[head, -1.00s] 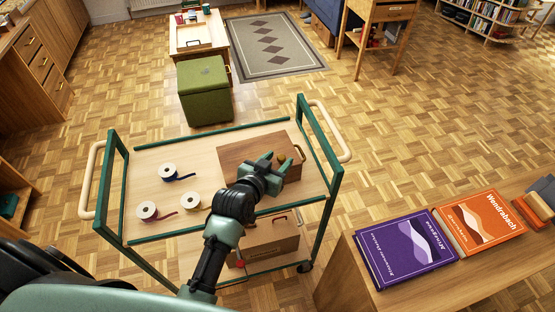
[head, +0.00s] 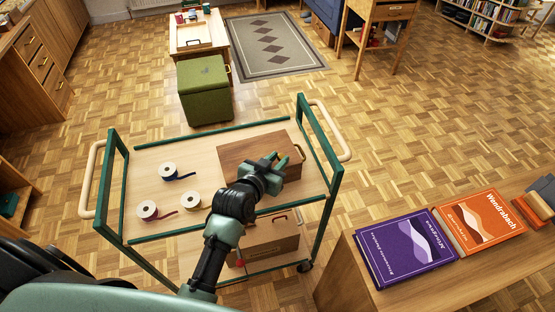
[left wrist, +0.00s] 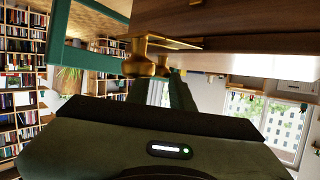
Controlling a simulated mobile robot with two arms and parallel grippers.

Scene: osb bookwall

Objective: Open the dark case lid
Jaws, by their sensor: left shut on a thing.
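The dark case (head: 246,151) is a brown wooden box on the right part of the trolley's top shelf. Its top is flat and looks closed. My left gripper (head: 287,164) is at the case's front right part, its fingers shut on a brass knob. In the left wrist view the knob (left wrist: 142,60) stands out from the case (left wrist: 235,22) beside a thin brass plate. The green fingers (left wrist: 177,95) are partly hidden behind the wrist's dark body. The knob is mostly hidden by the fingers in the head view. My right gripper is not in view.
The trolley (head: 148,190) has green posts and cream handles. Several tape rolls (head: 168,171) lie left of the case. Another wooden box (head: 265,245) is on the lower shelf. A table (head: 343,270) at right carries a purple book (head: 405,248) and an orange book (head: 479,223).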

